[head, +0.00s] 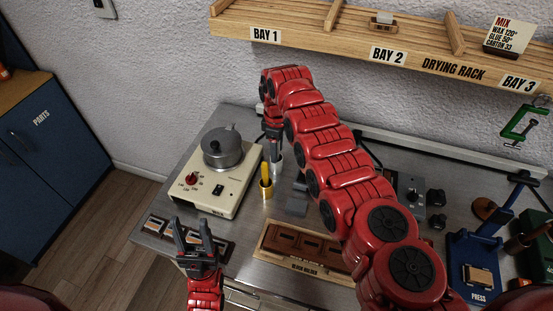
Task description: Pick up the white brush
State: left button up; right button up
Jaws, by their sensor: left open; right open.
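I cannot make out a white brush clearly. A silver cup (276,166) stands right of the hot plate, and its top is partly hidden by my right gripper. A yellow-handled tool (265,174) stands upright in a gold cup (267,191) just in front of it. My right gripper (275,149) points down at the silver cup's mouth. Its jaws are open, but whether anything is between them is hard to see. My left gripper (195,236) is open and empty, above the bench's front left, near a dark tray (157,224).
A grey pot (222,150) sits on the cream hot plate (202,198). My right arm crosses the bench's middle. A blue press (475,262) stands at right. The drying rack (330,32) hangs above.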

jog(key=shift+r, duration=0.1)
grip_shut()
dwell(1.3)
